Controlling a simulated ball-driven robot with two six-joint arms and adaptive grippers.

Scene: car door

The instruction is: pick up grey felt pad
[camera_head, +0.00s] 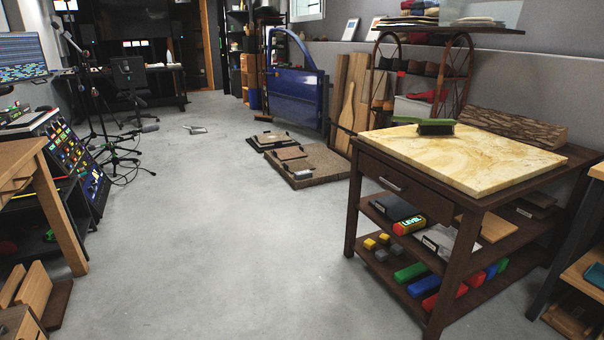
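I cannot pick out a grey felt pad with certainty. A flat dark grey block (393,207) lies on the middle shelf of the wooden workbench at the right. A lighter grey flat piece (450,243) with a small label lies farther right on the same shelf. Either could be the pad; their material is too small to tell. Neither of my grippers shows in the head view.
The workbench (388,160) has a pale stone top with a green brush (436,127) on it. Flat boards (310,165) lie on the floor near a blue car door (297,95). A table (50,190) stands left. The middle floor is clear.

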